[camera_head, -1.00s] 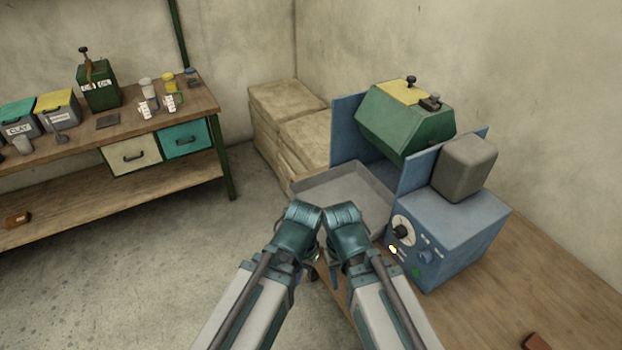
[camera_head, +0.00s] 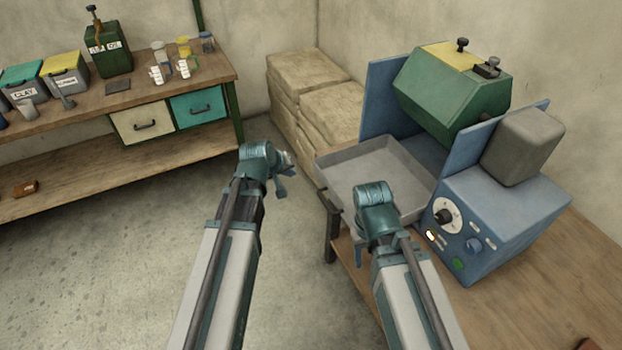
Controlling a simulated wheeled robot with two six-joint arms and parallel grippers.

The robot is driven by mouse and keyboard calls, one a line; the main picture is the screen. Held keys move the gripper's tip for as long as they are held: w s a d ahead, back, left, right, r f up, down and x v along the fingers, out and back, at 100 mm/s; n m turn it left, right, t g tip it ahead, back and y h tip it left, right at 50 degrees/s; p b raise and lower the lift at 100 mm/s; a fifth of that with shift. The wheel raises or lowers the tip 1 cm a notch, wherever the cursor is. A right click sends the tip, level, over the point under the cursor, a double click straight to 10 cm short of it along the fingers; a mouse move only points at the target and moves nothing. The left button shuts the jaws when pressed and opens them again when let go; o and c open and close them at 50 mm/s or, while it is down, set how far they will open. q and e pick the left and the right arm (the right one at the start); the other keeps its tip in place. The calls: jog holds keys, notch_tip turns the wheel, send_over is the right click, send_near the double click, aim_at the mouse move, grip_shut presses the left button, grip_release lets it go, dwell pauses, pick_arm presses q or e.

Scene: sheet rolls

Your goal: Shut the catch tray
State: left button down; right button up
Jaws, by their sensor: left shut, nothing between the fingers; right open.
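The grey catch tray (camera_head: 352,172) is a shallow open box. It sticks out at the front left of the sheet roll machine (camera_head: 495,225), below the green guard (camera_head: 450,100) and between the blue side plates. It looks empty. My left gripper (camera_head: 284,176) is shut and empty, in the air to the left of the tray and apart from it. My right gripper (camera_head: 377,212) is open, at the tray's near side. My wrist hides its fingers and part of the tray's near edge, so I cannot tell whether they touch.
The machine stands on a wooden table (camera_head: 520,300). A grey box-like housing (camera_head: 522,147) sits on its control box. Stacked pale sacks (camera_head: 330,110) lie behind the tray. A workbench (camera_head: 75,118) with bins and drawers (camera_head: 143,122) stands at left. The floor between is clear.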

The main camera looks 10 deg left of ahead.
pick_arm(q)
jog(key=shift+w+d+f+b, duration=0.8)
jog(key=shift+w+f+b, duration=0.5)
jog(key=shift+w, duration=0.05)
jog(key=shift+w+d+f+b, duration=0.85)
jog(key=shift+w+f+b, duration=0.5)
jog(key=shift+w+d+f+b, duration=0.8)
jog(key=shift+w+f+b, duration=0.5)
jog(key=shift+w, duration=0.05)
send_over(366, 164)
jog(key=a, duration=0.1)
jog(key=shift+s, duration=0.3)
jog(key=shift+w+d, duration=0.3)
jog(key=shift+d, duration=0.2)
jog(key=shift+r, duration=0.1)
